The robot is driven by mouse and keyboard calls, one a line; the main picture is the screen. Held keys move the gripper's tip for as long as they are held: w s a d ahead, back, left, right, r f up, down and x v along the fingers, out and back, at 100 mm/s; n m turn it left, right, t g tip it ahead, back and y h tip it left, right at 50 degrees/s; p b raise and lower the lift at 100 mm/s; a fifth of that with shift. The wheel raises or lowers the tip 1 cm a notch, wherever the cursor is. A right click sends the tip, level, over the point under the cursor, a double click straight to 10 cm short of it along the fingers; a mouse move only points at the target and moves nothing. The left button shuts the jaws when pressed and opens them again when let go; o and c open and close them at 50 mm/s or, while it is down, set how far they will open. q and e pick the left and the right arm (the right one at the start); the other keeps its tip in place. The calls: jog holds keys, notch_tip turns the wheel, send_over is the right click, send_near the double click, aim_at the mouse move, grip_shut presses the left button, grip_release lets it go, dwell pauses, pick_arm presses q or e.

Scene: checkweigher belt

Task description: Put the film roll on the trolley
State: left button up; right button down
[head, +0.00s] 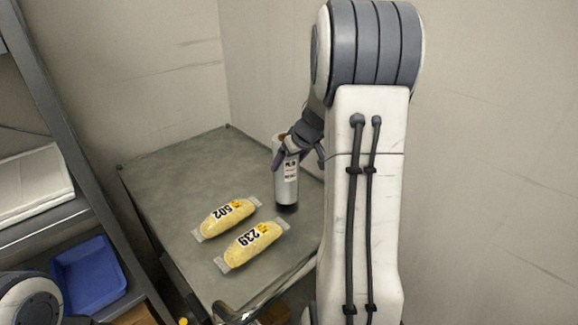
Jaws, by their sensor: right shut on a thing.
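The film roll (287,186) is a grey-silver upright cylinder with a white printed label. It is at the right part of the trolley's grey top (180,172); I cannot tell whether its dark lower end touches the surface. My right gripper (287,150) is shut on the upper part of the film roll, and its fingers hide some of it. My right arm hides the trolley's right side. My left gripper is not in view.
The trolley's handle (262,300) is at the front. A shelf with a blue tray (90,275) stands at left. The top's back left is clear; walls are close behind.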

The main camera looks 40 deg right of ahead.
jog(key=shift+f, duration=0.65)
jog(key=shift+f, duration=0.15)
grip_release()
jog(key=shift+f, duration=0.1)
jog(key=shift+s+r, duration=0.1)
jog(key=shift+r, duration=0.35)
jog(key=v, duration=1.1)
jog(key=shift+s+p, duration=0.15)
jog(key=shift+p, duration=0.2)
jog(key=shift+r, duration=0.15)
